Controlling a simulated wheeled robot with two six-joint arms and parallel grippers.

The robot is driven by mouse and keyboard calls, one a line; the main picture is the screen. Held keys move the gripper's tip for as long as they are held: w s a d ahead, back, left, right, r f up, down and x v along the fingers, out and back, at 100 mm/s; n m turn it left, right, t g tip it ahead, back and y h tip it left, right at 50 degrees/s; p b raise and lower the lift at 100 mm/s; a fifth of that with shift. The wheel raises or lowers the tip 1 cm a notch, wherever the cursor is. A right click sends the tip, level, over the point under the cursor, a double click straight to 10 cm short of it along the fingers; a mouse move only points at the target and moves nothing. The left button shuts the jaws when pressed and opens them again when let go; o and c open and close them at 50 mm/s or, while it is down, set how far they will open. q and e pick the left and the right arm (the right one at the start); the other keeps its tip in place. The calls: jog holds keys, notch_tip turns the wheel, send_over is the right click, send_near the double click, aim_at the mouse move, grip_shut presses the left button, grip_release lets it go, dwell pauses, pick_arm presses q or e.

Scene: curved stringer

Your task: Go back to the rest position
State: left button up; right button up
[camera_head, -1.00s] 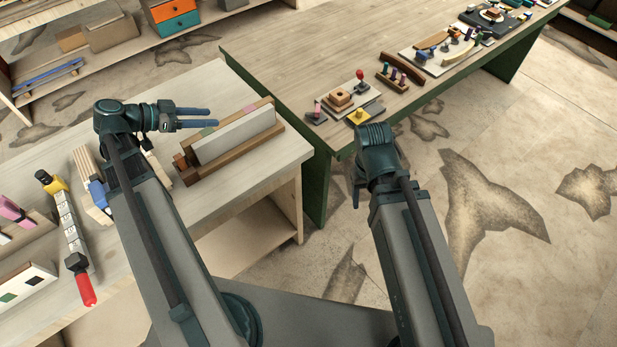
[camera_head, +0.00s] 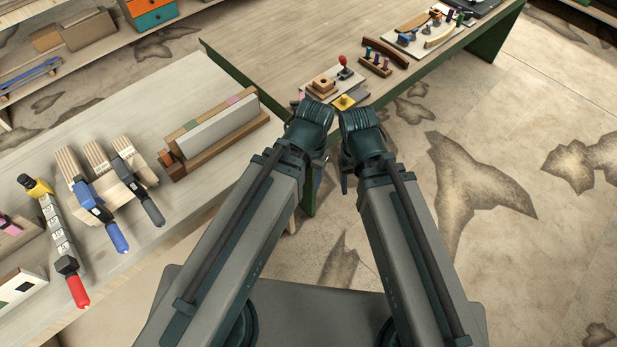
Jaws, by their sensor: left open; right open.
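Both of my arms reach forward side by side, low in the middle of the view. My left gripper (camera_head: 319,172) points down beyond its wrist and is mostly hidden by it. My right gripper (camera_head: 345,178) also hangs down behind its wrist, with only a small part showing. Both are open, and I see nothing held. They are close to each other, in front of the gap between the pale bench (camera_head: 140,120) and the green-legged table (camera_head: 280,50).
On the bench lie a long wooden block assembly (camera_head: 215,135), clamps with blue (camera_head: 117,238) and dark handles, and a red-handled tool (camera_head: 77,290). The table holds a board with a red knob (camera_head: 343,61) and a curved brown rack (camera_head: 385,57). The floor at right is clear.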

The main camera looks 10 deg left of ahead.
dwell(0.4)
notch_tip(320, 180, down, 2)
jog(key=shift+f+b, duration=0.1)
jog(key=shift+b, duration=0.95)
